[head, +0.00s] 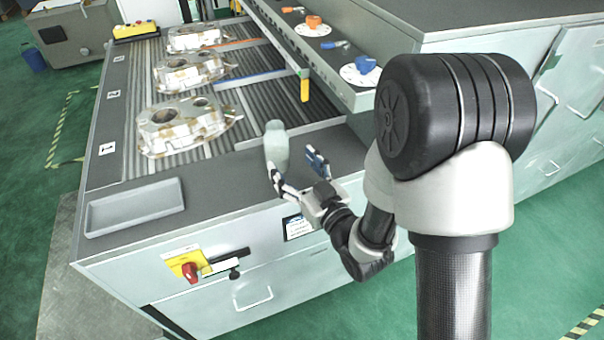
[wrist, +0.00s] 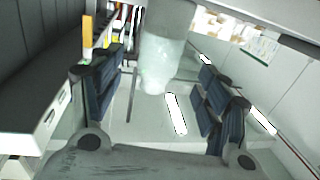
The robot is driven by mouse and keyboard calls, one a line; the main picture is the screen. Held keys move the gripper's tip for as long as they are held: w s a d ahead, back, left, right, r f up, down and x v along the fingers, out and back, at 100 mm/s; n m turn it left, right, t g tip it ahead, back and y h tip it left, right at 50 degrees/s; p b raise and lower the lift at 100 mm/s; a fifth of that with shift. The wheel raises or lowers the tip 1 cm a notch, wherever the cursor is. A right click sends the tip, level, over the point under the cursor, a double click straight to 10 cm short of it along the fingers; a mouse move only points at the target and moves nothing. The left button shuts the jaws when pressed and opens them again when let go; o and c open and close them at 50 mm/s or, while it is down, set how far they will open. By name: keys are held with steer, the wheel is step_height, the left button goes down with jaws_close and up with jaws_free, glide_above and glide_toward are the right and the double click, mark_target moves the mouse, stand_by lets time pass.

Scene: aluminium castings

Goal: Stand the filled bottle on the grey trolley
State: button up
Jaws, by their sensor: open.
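The bottle (head: 276,145), pale and greenish, stands upright on the dark front part of the workbench, near its front edge. In the wrist view the bottle (wrist: 166,45) is a pale, cloudy cylinder beyond and between my fingers. My gripper (head: 291,160) is open on the near side of the bottle, its fingers pointing at it. In the wrist view my gripper (wrist: 162,78) shows a finger on each side, with gaps to the bottle. The bottle's contents are unclear. I cannot make out a grey trolley for certain.
Several metal castings (head: 183,124) lie on the ribbed bench top. An empty grey tray (head: 135,207) lies at its front left. A raised shelf (head: 330,75) with orange and blue items stands to the right. A red-knobbed switch (head: 188,268) is on the bench front.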

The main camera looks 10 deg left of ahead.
steer(key=shift+p+v, duration=1.9)
steer(key=shift+p, duration=1.45)
